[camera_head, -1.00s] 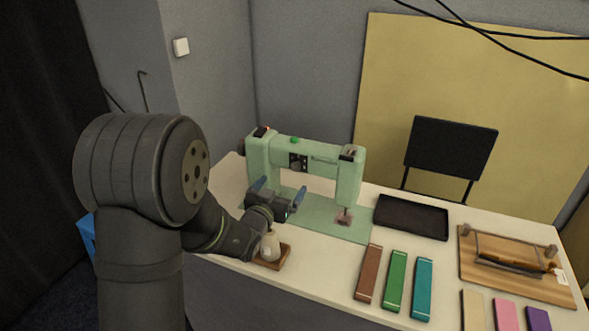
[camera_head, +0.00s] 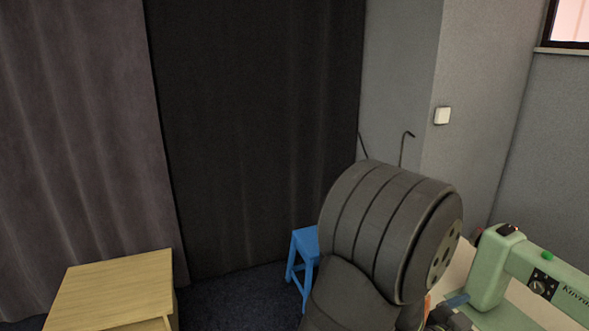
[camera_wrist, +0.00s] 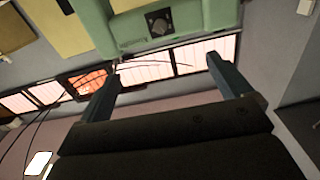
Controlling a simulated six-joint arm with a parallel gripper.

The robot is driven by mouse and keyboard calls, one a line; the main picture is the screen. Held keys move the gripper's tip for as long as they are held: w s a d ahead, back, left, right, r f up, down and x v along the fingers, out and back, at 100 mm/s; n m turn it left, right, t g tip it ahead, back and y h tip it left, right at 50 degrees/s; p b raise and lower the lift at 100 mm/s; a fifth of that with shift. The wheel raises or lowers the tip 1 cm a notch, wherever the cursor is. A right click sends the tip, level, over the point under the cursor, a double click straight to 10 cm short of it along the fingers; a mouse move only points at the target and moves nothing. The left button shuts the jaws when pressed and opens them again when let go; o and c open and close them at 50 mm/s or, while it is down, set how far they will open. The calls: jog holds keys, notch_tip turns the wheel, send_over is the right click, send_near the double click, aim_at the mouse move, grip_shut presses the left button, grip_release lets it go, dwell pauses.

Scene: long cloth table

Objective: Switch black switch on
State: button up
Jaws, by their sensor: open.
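The pale green sewing machine (camera_head: 491,273) stands at the right edge in the head view, partly cut off. A small black part (camera_head: 507,229) sits on its top left, and a black panel with a round knob (camera_head: 541,287) is on its front. I cannot tell which of these is the black switch, or its state. In the wrist view the machine (camera_wrist: 195,18) is at the top, with the black panel (camera_wrist: 159,23) showing. My gripper (camera_wrist: 162,69) is open and empty, with its fingers apart below the machine. In the head view my arm largely hides it.
A blue stool (camera_head: 305,248) stands on the dark floor, left of my arm. A wooden cabinet (camera_head: 112,290) is at lower left, before dark curtains (camera_head: 255,140). A white wall plate (camera_head: 442,116) is on the grey wall. A strip of pale table (camera_head: 460,268) shows beside the machine.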

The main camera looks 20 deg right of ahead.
aim_at(536, 288)
jog(key=shift+d+r, duration=0.15)
jog(key=shift+d, duration=0.3)
jog(key=c, duration=0.9)
jog(key=d, duration=1.7)
jog(key=shift+d, duration=0.25)
jog(key=shift+m, duration=0.3)
jog(key=c, duration=0.9)
